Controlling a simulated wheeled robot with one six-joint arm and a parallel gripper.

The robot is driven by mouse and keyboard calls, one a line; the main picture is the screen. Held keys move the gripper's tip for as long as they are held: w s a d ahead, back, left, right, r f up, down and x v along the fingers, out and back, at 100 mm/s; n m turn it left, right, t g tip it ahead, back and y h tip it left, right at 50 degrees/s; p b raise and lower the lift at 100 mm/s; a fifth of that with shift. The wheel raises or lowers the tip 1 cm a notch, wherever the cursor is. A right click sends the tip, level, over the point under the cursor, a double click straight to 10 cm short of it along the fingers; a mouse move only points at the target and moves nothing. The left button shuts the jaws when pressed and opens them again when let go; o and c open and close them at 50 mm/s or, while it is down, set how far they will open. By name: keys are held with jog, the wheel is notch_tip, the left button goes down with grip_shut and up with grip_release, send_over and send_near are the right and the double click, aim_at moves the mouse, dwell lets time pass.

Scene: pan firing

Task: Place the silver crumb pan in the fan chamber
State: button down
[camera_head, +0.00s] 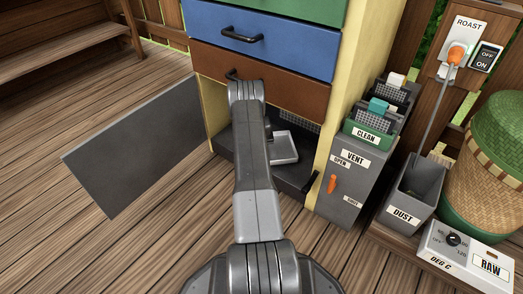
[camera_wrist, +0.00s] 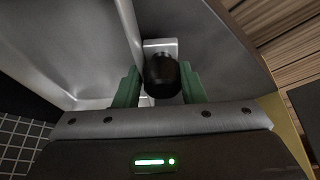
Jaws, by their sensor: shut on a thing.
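The silver crumb pan (camera_head: 284,147) is a shallow pale tray at the open bottom compartment of the cabinet, apparently the fan chamber (camera_head: 233,152). It sits over a dark grey floor; I cannot tell whether it touches it. In the wrist view the pan (camera_wrist: 85,50) fills the upper left, with a black knob (camera_wrist: 162,76) on its near side. My gripper (camera_wrist: 160,72) has its green fingers shut on this knob. In the head view my arm hides the gripper and part of the pan.
A grey door panel (camera_head: 140,145) stands open to the left. Brown (camera_head: 290,85) and blue (camera_head: 285,42) drawers are above the compartment. A grey vent box (camera_head: 350,190) with an orange lever and a dust bin (camera_head: 412,190) stand at the right. The deck at lower left is clear.

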notch_tip(320, 180, down, 2)
jog(key=shift+f, duration=0.1)
jog(key=shift+w+d, duration=0.1)
jog(key=shift+w, duration=0.05)
jog(key=shift+f, duration=0.2)
jog(key=c, duration=0.9)
grip_release()
jog(key=p+v, duration=0.3)
jog(key=v, duration=0.4)
jog(key=shift+r, duration=0.4)
